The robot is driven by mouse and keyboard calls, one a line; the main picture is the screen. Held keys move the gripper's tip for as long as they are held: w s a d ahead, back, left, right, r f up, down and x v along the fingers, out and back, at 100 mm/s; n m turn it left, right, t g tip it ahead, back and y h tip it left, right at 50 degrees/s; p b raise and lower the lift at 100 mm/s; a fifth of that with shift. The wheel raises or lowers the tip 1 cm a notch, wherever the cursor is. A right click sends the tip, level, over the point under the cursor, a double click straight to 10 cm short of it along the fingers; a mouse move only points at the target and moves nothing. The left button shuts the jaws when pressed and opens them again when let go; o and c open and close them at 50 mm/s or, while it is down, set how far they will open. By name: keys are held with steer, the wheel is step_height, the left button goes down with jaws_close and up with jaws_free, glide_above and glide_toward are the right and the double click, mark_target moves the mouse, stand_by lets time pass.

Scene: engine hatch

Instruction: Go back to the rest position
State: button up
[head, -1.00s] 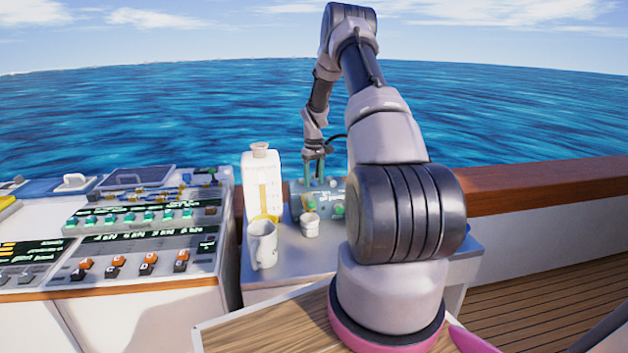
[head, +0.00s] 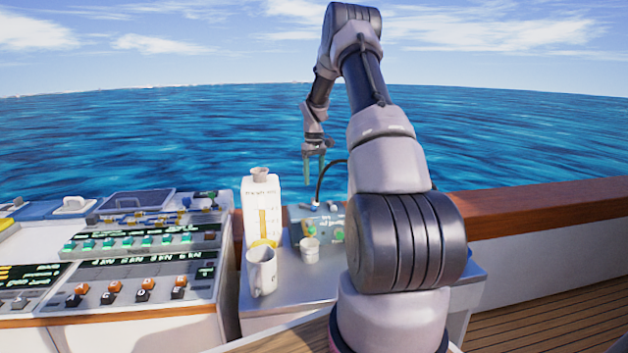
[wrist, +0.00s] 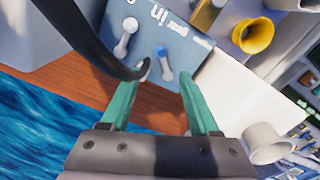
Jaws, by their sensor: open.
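My gripper (head: 314,180) hangs fingers down in the head view, raised above the small blue-green panel box (head: 306,226). In the wrist view, my gripper (wrist: 165,80) is open over the blue panel (wrist: 160,35), which has white lettering and small levers or knobs. A dark hose (wrist: 85,45) curves past the left finger in that view. My arm hides part of the side table in the head view.
A white jug (head: 262,205), a white mug (head: 262,270) and a small white cup (head: 310,250) stand on the grey side table (head: 300,285). A control console (head: 120,265) is at left. A wooden rail (head: 540,215) runs behind.

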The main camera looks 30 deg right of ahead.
steer(key=s+a+r+m+t, duration=0.1)
steer(key=s+a+r+t, duration=0.1)
steer(key=s+a+r, duration=0.65)
steer(key=s+a+r+m+t, duration=0.1)
steer(key=s+a+r, duration=0.3)
steer(key=r, duration=0.9)
steer(key=s+a+r+m+t, duration=0.1)
steer(key=s+a+r, duration=0.1)
steer(key=s, duration=0.6)
steer(key=s+a+r+m+t+y, duration=0.1)
steer(key=s+a+r, duration=0.1)
steer(key=s+a, duration=0.3)
steer(key=s+a+r+m+t+y, duration=0.1)
steer(key=s+a+r+t, duration=0.1)
steer(key=s, duration=1)
steer(key=shift+s+a+m, duration=0.25)
steer(key=shift+a+m, duration=0.05)
steer(key=shift+a, duration=0.35)
